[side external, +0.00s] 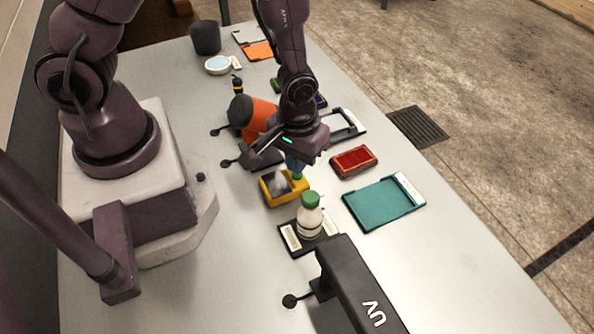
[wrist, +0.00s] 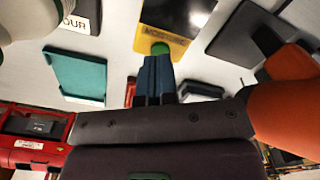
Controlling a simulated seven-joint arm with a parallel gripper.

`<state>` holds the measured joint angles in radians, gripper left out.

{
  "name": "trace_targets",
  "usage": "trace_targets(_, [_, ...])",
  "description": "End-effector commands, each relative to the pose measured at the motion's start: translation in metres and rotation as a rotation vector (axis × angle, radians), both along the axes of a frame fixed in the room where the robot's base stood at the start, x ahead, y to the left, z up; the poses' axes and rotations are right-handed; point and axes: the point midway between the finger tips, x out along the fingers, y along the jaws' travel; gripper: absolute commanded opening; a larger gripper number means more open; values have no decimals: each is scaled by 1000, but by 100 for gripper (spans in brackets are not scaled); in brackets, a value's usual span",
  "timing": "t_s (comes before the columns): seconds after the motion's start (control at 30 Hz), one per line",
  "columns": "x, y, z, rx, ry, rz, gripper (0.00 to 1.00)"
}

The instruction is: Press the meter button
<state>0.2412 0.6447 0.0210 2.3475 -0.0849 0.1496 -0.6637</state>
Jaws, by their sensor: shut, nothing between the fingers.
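The yellow meter (side external: 270,194) lies on the grey table below my gripper (side external: 296,170). In the wrist view the meter (wrist: 186,48) has a dark screen and a label that reads like "MOISTURE". Its round green button (wrist: 160,48) shows just beyond my blue fingertips (wrist: 158,62). The green button (side external: 297,176) also shows in the side view, right under the fingertips. My gripper is shut and empty, pointing down at the button end of the meter. I cannot tell whether the fingertips touch the button.
A white bottle with a green cap (side external: 310,216) stands on a dark pad close in front of the meter. A black UV lamp (side external: 362,290) is nearer. A teal tray (side external: 382,204) and a red box (side external: 353,161) lie to the right. An orange tool (side external: 262,112) stands behind.

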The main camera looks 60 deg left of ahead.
Motion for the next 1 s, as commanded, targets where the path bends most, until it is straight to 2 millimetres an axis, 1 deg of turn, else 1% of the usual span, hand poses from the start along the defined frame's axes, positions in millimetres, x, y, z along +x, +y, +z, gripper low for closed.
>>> trace_targets(1.0, [0,0,-16,0,1,0,0])
